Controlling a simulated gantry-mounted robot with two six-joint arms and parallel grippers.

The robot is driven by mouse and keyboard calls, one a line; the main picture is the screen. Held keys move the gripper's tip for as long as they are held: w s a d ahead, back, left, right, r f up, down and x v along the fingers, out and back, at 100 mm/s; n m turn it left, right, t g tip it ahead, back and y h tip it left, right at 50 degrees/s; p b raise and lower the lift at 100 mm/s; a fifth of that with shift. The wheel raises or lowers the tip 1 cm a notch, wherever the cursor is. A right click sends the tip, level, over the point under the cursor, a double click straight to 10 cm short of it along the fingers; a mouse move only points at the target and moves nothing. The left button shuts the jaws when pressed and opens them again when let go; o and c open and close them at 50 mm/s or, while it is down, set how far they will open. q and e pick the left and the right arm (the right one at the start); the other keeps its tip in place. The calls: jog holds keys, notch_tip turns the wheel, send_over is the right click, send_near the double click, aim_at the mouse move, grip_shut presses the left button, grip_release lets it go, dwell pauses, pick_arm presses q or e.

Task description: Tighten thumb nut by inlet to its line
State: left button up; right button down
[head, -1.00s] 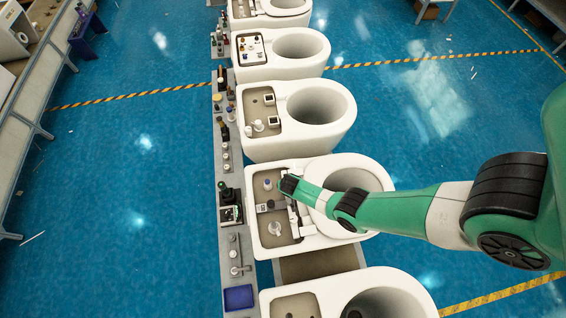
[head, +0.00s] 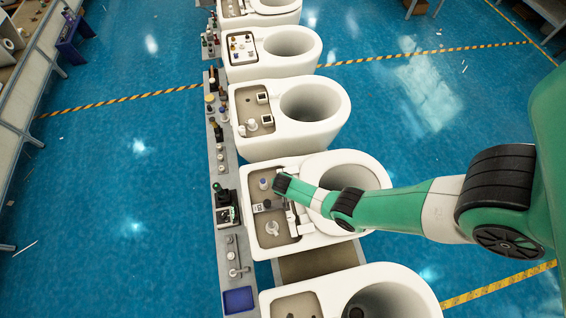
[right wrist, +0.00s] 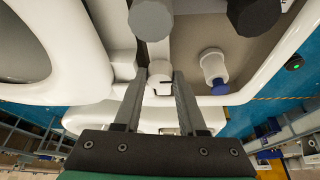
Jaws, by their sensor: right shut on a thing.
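The thumb nut appears as a small pale round piece (right wrist: 160,72) with a dark line on it, between the fingertips of my right gripper (right wrist: 160,82). The right gripper looks shut on it. In the head view my right gripper is over the open tank (head: 276,229) of a white toilet, and my arm hides its fingertips and the nut. A white fitting with a blue end (right wrist: 213,68) stands in the tank, right of the fingers in the wrist view. I cannot tell for certain which part is the inlet. My left gripper is not in view.
More toilets (head: 290,115) stand in a row. A narrow grey bench with small parts and a blue tray (head: 238,300) runs along the left.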

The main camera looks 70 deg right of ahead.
jog(key=shift+c, duration=2.3)
grip_release()
